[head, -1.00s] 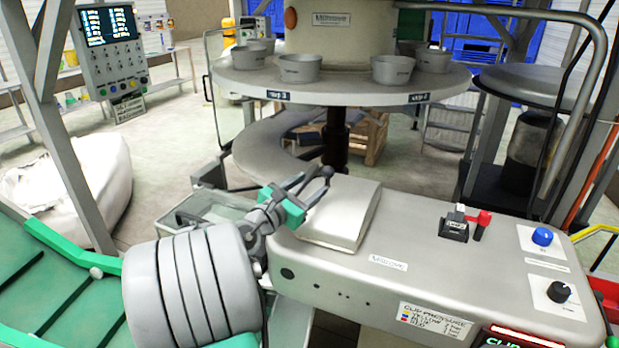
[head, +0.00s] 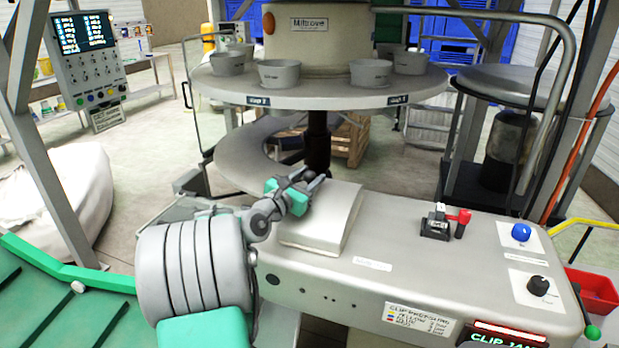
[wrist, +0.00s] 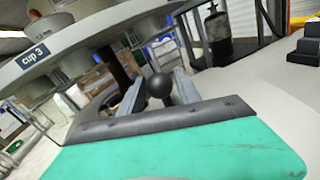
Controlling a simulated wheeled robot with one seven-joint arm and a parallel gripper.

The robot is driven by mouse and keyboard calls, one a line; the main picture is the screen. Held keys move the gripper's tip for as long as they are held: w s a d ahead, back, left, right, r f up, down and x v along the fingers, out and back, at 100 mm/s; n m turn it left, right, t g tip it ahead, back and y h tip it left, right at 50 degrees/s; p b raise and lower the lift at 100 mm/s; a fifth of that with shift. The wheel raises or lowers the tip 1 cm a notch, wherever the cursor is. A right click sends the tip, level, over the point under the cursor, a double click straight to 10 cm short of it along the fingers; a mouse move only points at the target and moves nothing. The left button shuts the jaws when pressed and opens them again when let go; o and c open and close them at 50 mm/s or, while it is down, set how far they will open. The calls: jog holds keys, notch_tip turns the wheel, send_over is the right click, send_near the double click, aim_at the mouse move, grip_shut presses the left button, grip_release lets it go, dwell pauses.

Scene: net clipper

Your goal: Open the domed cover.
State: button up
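The domed cover (head: 318,222) is a pale, low-domed lid lying shut on top of the grey clipper machine. My gripper (head: 312,182), with its green body, is over the cover's back left corner. In the wrist view, a dark ball knob (wrist: 159,86) stands between the two grey fingers of my gripper (wrist: 160,92), one finger on each side. The fingers are apart, but I cannot tell whether they touch the knob. In the head view the knob is hard to make out among the fingers. Its joint to the cover is hidden.
A round table (head: 330,98) with several grey cups (head: 280,74) stands behind the machine. On the machine top, right of the cover, are a red-handled switch (head: 459,219), a blue button (head: 521,232) and a black dial (head: 538,286). A green conveyor (head: 60,300) lies left.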

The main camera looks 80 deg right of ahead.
grip_shut()
dwell(1.0)
